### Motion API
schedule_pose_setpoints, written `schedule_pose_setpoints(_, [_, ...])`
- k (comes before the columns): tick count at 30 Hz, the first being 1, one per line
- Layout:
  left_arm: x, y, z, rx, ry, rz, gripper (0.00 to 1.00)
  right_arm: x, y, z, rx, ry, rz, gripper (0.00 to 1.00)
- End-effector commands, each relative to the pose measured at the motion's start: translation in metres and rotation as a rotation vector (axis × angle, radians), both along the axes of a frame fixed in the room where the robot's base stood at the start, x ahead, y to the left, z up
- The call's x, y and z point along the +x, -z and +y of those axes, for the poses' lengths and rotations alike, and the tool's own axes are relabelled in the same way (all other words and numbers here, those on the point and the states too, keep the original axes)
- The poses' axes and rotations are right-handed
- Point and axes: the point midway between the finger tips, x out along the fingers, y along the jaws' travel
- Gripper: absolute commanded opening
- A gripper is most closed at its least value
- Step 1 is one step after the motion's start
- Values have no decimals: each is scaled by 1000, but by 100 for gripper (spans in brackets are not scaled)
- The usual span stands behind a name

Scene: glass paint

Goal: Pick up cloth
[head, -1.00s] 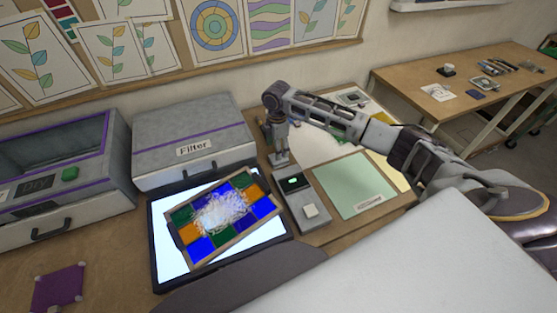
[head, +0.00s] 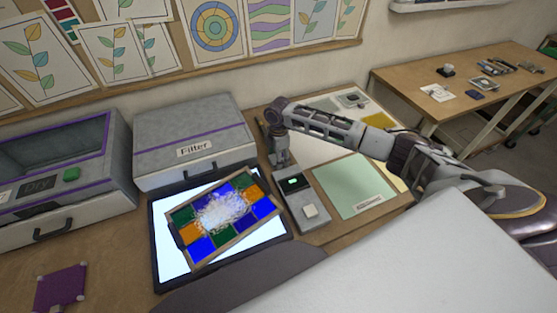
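A flat purple square (head: 60,287) with small pale knobs at its corners lies on the table at the lower left. It looks like the cloth, but I cannot be sure. A small grey part shows at its lower edge, cut off by the frame. My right gripper (head: 280,162) points down behind the small grey device, far to the right of the purple square. Its fingers are too small to tell whether they are open or shut. My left gripper is not in view.
A framed panel of coloured glass (head: 186,217) with white grains lies on a lit pad (head: 170,262). A small grey device (head: 313,222) and green sheet (head: 355,185) lie right. Bare table surrounds the purple square.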

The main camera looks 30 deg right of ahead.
Motion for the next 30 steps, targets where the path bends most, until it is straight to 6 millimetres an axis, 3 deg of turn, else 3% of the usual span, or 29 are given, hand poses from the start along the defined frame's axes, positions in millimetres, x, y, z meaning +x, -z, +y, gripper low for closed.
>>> schedule_pose_setpoints(15, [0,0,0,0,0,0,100,0,3,0,0,0,0,64])
schedule_pose_setpoints(24, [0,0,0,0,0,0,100,0,3,0,0,1,0,30])
schedule_pose_setpoints(30, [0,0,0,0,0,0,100,0,3,0,0,1,0,30])
